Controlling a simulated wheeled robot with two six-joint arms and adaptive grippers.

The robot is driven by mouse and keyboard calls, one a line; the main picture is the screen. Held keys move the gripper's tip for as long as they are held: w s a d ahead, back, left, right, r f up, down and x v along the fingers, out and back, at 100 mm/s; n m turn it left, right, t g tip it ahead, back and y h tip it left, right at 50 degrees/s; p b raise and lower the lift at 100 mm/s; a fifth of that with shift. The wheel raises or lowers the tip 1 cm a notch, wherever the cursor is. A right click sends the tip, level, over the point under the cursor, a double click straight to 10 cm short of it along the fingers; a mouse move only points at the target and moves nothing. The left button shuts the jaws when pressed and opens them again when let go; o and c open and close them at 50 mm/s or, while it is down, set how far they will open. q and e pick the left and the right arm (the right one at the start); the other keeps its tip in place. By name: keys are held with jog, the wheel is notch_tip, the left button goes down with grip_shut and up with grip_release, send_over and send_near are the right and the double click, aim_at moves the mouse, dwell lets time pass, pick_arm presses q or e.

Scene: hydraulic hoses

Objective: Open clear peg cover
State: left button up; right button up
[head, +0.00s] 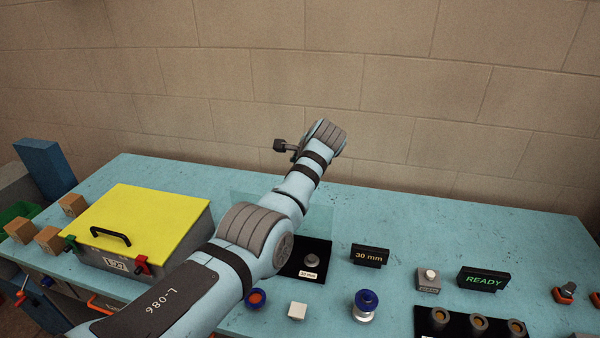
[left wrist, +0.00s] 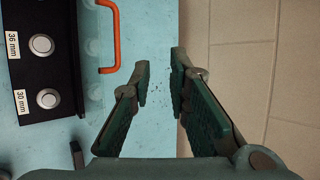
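The clear peg cover shows in the head view as a faint transparent pane (head: 318,218) behind my left arm; its exact angle is unclear. In the left wrist view, an orange handle (left wrist: 117,40) lies near the table edge, beside a black peg plate (left wrist: 62,98) with round pegs labelled 36 mm and 30 mm. Faint peg reflections show between plate and handle. My left gripper (left wrist: 160,66) is open and empty, its fingertips to the right of the handle and apart from it. In the head view my arm hides much of the peg area, and the left fingers cannot be made out. My right gripper is not in view.
A grey box with a yellow lid (head: 150,222) stands on the left of the blue table (head: 450,212). A 30 mm sign (head: 370,255), a blue-topped fitting (head: 365,303), a white block (head: 298,311) and a READY sign (head: 483,279) stand right of my arm.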

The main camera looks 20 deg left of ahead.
pick_arm(q)
jog(key=w+v, duration=0.1)
jog(key=v, duration=1.3)
jog(key=shift+s+r, duration=0.2)
jog(key=shift+r, duration=0.4)
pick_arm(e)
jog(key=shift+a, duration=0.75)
pick_arm(q)
jog(key=shift+f, duration=0.1)
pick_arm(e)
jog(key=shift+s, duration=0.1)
